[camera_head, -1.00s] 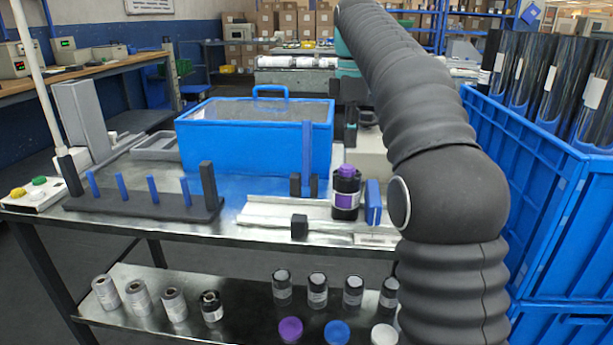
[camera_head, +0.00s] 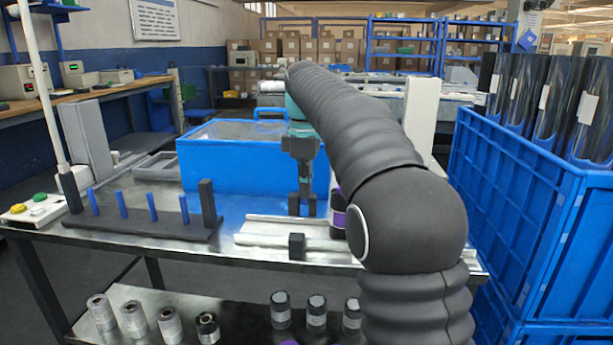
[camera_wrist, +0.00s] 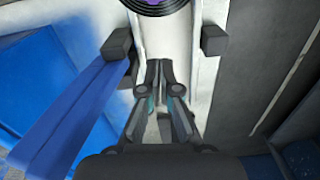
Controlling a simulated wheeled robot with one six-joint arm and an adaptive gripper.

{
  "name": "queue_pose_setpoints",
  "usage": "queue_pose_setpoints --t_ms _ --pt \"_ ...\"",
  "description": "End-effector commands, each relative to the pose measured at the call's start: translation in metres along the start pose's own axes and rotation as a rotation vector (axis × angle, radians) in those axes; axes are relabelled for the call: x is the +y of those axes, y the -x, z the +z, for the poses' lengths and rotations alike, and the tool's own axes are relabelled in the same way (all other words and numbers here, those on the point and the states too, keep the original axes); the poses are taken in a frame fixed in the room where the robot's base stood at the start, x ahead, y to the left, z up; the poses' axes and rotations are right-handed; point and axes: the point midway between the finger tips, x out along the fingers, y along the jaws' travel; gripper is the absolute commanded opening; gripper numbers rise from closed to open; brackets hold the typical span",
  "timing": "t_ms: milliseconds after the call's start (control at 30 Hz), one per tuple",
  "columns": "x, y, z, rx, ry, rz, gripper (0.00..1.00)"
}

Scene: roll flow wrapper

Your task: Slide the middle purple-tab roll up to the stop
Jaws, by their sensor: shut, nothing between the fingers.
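The purple-tab roll (camera_head: 338,212) stands in the pale channel (camera_head: 262,232) on the table. My arm hides much of it in the head view. In the wrist view its dark round top with a purple centre (camera_wrist: 155,4) shows at the upper edge. My gripper (camera_head: 304,210) points down over the channel, left of the roll. In the wrist view its fingers (camera_wrist: 160,66) are together and empty, with a gap to the roll. A dark block (camera_wrist: 117,43) with a blue bar and another dark block (camera_wrist: 214,40) flank the channel. I cannot tell which part is the stop.
A blue bin (camera_head: 225,158) stands behind the channel. A dark rack with blue pegs (camera_head: 140,225) is to the left. Blue crates (camera_head: 530,215) stand on the right. Several rolls (camera_head: 134,318) sit on the lower shelf. A dark block (camera_head: 297,246) is at the channel's front.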

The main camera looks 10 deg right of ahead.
Motion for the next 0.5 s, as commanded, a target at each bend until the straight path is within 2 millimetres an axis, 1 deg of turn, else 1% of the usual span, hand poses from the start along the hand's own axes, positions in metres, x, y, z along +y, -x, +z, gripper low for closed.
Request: queue_pose_setpoints --t_ms 33,133,200,233,300,500 --pt "-0.001 -0.013 0.001 -0.001 0.0 -0.002 0.0" --pt "0.0 -0.031 0.001 -0.001 -0.002 -0.002 0.0" --pt "0.0 -0.038 0.004 0.0 -0.003 0.0 0.0" --pt "0.0 -0.035 0.011 0.001 -0.005 0.002 0.0" --pt "0.0 -0.035 0.021 0.0 -0.005 0.001 0.0" --pt "0.0 -0.035 0.038 0.001 -0.003 0.001 0.0"
